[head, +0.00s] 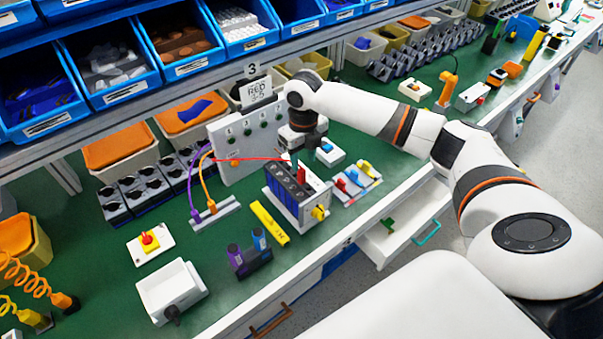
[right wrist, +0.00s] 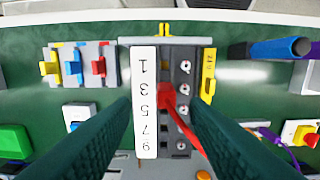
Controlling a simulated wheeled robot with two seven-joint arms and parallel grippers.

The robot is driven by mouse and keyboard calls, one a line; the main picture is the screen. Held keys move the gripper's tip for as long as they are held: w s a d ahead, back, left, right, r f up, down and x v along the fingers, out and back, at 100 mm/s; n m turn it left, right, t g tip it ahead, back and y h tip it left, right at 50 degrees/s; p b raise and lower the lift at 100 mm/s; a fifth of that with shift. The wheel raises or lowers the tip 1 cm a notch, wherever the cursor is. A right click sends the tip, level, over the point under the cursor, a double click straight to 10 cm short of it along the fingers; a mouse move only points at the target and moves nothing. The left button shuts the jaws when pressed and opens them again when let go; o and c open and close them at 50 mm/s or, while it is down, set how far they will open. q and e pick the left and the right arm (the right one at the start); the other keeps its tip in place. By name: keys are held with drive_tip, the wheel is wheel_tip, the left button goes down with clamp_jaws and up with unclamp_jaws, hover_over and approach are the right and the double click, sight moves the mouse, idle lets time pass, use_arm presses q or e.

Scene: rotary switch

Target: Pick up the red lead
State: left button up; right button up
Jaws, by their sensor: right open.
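The red lead (head: 252,159) runs from the grey panel with the "RED 3-5" card (head: 257,91) to the rotary switch box (head: 286,196). Its red plug (head: 302,176) stands at the top of the box. In the right wrist view the red plug (right wrist: 167,96) sits on the dark terminal strip beside the white strip numbered 1 to 9 (right wrist: 145,100), near the 3 and 5. My right gripper (right wrist: 160,106) is open above the box, its two dark green fingers on either side of the plug and apart from it. The box has a yellow knob (head: 320,213). My left gripper is not in view.
Purple and orange leads (head: 205,185) arch to a grey block left of the box. A yellow bar (head: 270,223), small coloured switches (head: 354,181) and a holder with blue and purple cylinders (head: 248,258) stand close by. An open drawer (head: 405,222) juts from the bench front.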

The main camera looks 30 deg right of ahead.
sight(302, 170)
drive_tip(key=shift+a+f, duration=0.1)
drive_tip(key=shift+f, duration=0.2)
drive_tip(key=f+p, duration=0.2)
drive_tip(key=f, duration=0.1)
drive_tip(key=shift+s+a+f, duration=0.1)
drive_tip(key=shift+a+f, duration=0.1)
drive_tip(key=shift+f, duration=0.6)
clamp_jaws()
